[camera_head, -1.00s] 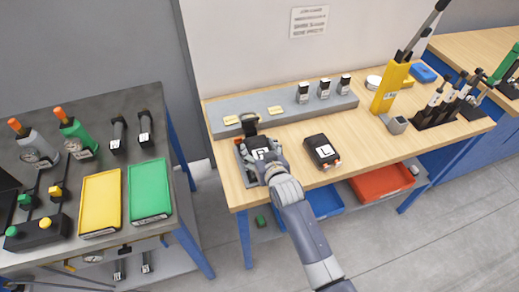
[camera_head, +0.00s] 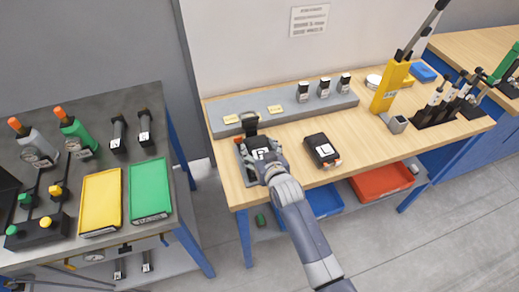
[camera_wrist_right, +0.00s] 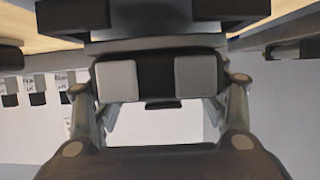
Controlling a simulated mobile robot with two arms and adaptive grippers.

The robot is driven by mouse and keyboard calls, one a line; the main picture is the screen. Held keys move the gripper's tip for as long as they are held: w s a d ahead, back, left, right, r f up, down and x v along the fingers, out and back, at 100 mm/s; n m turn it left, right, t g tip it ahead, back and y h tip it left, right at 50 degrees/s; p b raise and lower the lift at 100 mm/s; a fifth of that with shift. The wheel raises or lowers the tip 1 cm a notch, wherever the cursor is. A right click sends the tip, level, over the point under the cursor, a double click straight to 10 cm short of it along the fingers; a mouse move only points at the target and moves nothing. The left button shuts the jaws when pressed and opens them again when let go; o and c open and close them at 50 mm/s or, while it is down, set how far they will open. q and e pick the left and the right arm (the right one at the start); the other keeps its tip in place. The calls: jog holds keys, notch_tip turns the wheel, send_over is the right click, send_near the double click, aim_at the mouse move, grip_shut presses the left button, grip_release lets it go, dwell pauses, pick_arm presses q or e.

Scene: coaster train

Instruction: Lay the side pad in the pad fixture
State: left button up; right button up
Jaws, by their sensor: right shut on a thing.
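The pad fixture appears to be the grey holder (camera_head: 241,158) with a dark upright clamp (camera_head: 249,122), at the bench's left front. My right gripper (camera_head: 267,163) is over its right side and hides part of it. In the right wrist view my right gripper (camera_wrist_right: 155,78) is shut on a dark piece (camera_wrist_right: 154,72) between its light grey finger pads, apparently the side pad. A dark piece with a white label (camera_head: 260,153) shows at the fingertips in the head view. I cannot tell whether the pad touches the fixture. My left gripper is not in view.
A black labelled block (camera_head: 322,151) lies just right of my gripper on the wooden bench (camera_head: 372,144). A yellow press (camera_head: 390,88) stands farther right. A side table with yellow (camera_head: 101,201) and green trays (camera_head: 149,190) is left.

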jog(key=shift+f+b, duration=0.75)
jog(key=shift+f, duration=0.25)
dwell(0.5)
jog(key=o, duration=1.3)
jog(key=shift+o, duration=0.5)
jog(key=shift+f, duration=0.1)
jog(key=shift+r+p, duration=4)
jog(key=shift+r, duration=0.05)
